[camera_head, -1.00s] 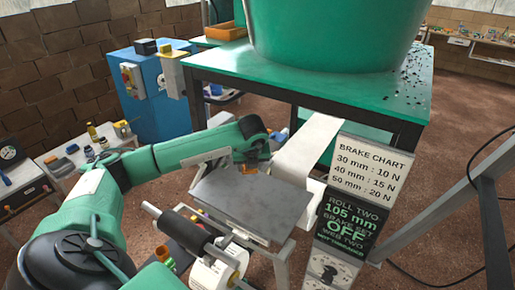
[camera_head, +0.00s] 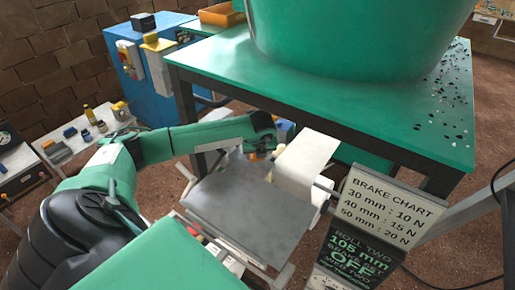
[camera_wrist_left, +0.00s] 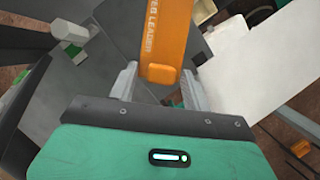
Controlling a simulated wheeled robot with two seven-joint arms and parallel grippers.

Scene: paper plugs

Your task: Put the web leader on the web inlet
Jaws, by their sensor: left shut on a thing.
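The orange web leader (camera_wrist_left: 166,42), with its name printed along it, stands between the fingers of my left gripper (camera_wrist_left: 160,88) in the left wrist view. The gripper is shut on it. In the head view my left gripper (camera_head: 258,152) is at the far edge of the grey plate (camera_head: 245,215), beside the white web (camera_head: 305,155). The leader is mostly hidden there by the wrist. The white web also shows at the right of the left wrist view (camera_wrist_left: 250,62). I cannot clearly make out the web inlet. My right gripper is out of view.
A green table (camera_head: 330,115) with a large green tub (camera_head: 350,35) stands behind the web. A brake chart sign (camera_head: 393,202) stands at the right. A blue cabinet (camera_head: 150,70) and a white side table (camera_head: 80,145) are at the left.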

